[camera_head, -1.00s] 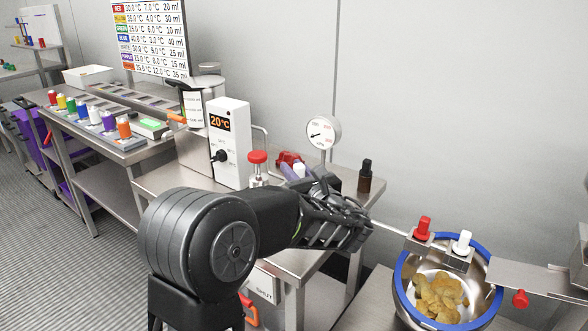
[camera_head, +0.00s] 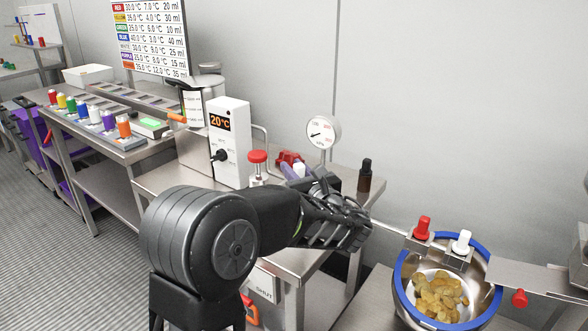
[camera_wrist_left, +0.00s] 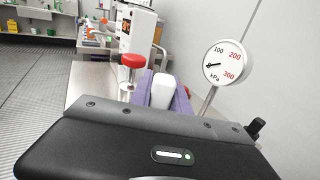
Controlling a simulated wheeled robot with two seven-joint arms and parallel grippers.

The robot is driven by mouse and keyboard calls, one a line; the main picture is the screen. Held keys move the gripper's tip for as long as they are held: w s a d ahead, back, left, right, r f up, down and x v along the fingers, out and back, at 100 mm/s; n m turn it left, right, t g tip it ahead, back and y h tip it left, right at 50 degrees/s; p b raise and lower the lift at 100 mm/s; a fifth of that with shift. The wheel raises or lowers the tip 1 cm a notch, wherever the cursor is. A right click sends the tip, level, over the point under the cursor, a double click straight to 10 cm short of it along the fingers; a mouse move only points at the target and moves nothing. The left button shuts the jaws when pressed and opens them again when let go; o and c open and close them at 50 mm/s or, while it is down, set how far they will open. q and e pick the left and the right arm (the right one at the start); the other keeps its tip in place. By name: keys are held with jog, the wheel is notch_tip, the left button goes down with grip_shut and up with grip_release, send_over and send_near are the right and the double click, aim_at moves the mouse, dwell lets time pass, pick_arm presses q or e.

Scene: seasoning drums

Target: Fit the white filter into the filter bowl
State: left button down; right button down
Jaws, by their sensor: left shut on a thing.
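My left gripper (camera_head: 294,172) reaches over the steel bench, its fingers pointing away from the head camera. It is shut on the white filter (camera_head: 300,170), a small white block with a rounded top. In the left wrist view the white filter (camera_wrist_left: 163,90) stands between the purple fingers (camera_wrist_left: 181,101). Its lower part is hidden behind the gripper body. I cannot pick out the filter bowl for sure. A red part (camera_head: 286,157) sits on the bench just beyond the fingers, partly hidden. My right gripper is not in view.
A red-topped valve (camera_head: 257,157) and a white temperature box (camera_head: 228,143) stand left of the gripper. A pressure gauge (camera_head: 323,131) rises behind it. A dark bottle (camera_head: 365,176) stands to the right. A blue-rimmed drum (camera_head: 403,262) with brown pieces is at lower right.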

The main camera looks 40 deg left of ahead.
pick_arm(q)
jog(key=shift+f+b, duration=2.4)
jog(key=shift+f, duration=1.25)
jog(key=c, duration=1.2)
grip_release()
jog(key=shift+o, duration=0.2)
jog(key=shift+d, duration=0.1)
jog(key=v, duration=0.5)
jog(key=shift+s+d, duration=0.15)
jog(key=shift+d, duration=0.15)
jog(key=shift+v, duration=1)
